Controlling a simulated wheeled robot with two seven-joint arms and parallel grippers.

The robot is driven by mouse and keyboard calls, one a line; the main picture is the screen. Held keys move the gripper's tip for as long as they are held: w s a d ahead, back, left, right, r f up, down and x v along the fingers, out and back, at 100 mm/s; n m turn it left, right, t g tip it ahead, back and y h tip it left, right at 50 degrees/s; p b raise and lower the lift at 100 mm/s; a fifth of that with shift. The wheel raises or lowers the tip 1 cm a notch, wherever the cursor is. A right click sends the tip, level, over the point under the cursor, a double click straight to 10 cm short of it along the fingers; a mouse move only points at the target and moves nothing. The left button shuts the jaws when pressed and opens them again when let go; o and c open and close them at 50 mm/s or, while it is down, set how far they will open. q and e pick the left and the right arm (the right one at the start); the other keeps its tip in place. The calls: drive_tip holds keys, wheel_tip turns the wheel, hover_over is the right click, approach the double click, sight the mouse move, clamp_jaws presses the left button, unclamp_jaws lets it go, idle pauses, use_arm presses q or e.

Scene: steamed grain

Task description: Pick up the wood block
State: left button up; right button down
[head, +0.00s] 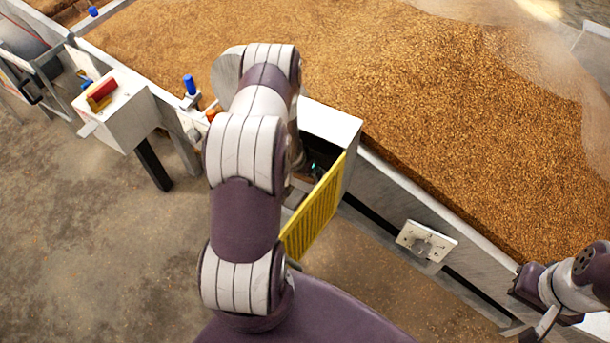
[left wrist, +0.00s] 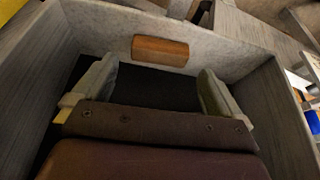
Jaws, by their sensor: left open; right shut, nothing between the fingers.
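The wood block (left wrist: 160,51) is a small orange-brown bar at the far end of a grey box, against or just in front of its pale end wall; I cannot tell if they touch. My left gripper (left wrist: 157,82) is open inside the box. Its two grey fingers stand wide apart, pointing toward the block, with nothing between them. The block lies beyond the fingertips. In the head view my left arm reaches into the open box, and the arm and box walls hide the block. My right gripper (head: 540,328) is at the lower right, shut and empty, partly cut off.
The box (head: 332,122) has a yellow slatted side (head: 313,212) and is fixed to the wall of a large bin of grain (head: 430,85). A white control box (head: 118,118) with a red part stands at left. A metal plate (head: 426,241) sits on the bin wall. Floor at left is clear.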

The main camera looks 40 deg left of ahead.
use_arm(q)
drive_tip(key=x, duration=0.3)
drive_tip(key=shift+f, duration=0.3)
drive_tip(key=c, duration=0.9)
drive_tip(key=shift+r, duration=0.1)
drive_tip(key=shift+c, duration=0.2)
